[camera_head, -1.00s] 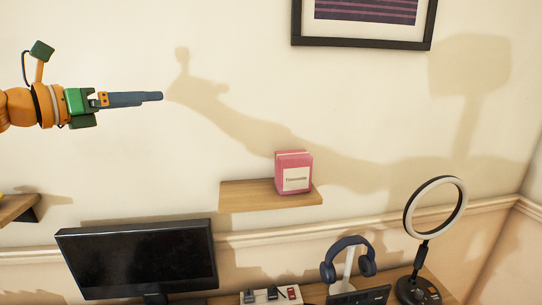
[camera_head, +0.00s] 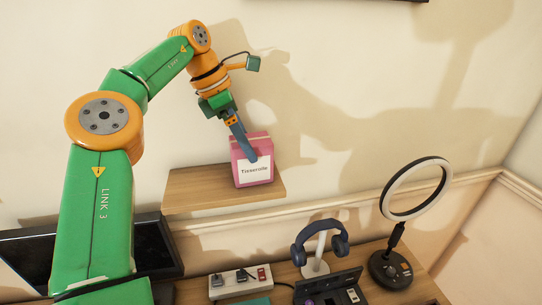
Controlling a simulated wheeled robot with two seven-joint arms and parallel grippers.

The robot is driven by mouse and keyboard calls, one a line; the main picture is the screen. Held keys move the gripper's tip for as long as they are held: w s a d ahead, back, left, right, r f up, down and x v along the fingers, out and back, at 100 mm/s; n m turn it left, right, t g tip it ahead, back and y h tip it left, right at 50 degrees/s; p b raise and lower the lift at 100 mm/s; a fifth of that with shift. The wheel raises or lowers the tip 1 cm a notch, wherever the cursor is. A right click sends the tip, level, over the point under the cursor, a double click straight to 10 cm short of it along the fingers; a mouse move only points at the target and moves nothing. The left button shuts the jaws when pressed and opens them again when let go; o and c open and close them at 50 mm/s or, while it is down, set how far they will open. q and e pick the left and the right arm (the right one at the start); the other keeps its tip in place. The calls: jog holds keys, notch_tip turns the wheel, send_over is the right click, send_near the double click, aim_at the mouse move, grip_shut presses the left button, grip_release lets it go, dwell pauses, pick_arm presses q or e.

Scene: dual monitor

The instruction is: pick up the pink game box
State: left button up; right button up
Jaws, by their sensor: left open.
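The pink game box (camera_head: 254,175) stands upright on a small wooden wall shelf (camera_head: 185,192), with a white label on its front. My left gripper (camera_head: 249,155) reaches down from the upper left. A grey-blue finger lies in front of the upper part of the box in the picture. The gripper is open, seen nearly edge-on, so its second finger and any contact with the box cannot be made out. The box still rests on the shelf. My right gripper is not in view.
Below the shelf are a dark monitor (camera_head: 158,247) partly behind my arm, a white power strip (camera_head: 238,284), blue headphones (camera_head: 301,254) on a white stand and a ring light (camera_head: 385,203). The wall right of the box is bare.

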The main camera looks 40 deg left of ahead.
aim_at(246, 173)
pick_arm(q)
jog(key=shift+f, duration=0.5)
jog(key=f, duration=0.1)
jog(key=d+f, duration=0.1)
jog(key=w+d+f, duration=0.1)
jog(key=shift+f, duration=0.3)
jog(key=shift+w+f, duration=0.3)
jog(key=shift+a, duration=0.1)
jog(key=c, duration=1.5)
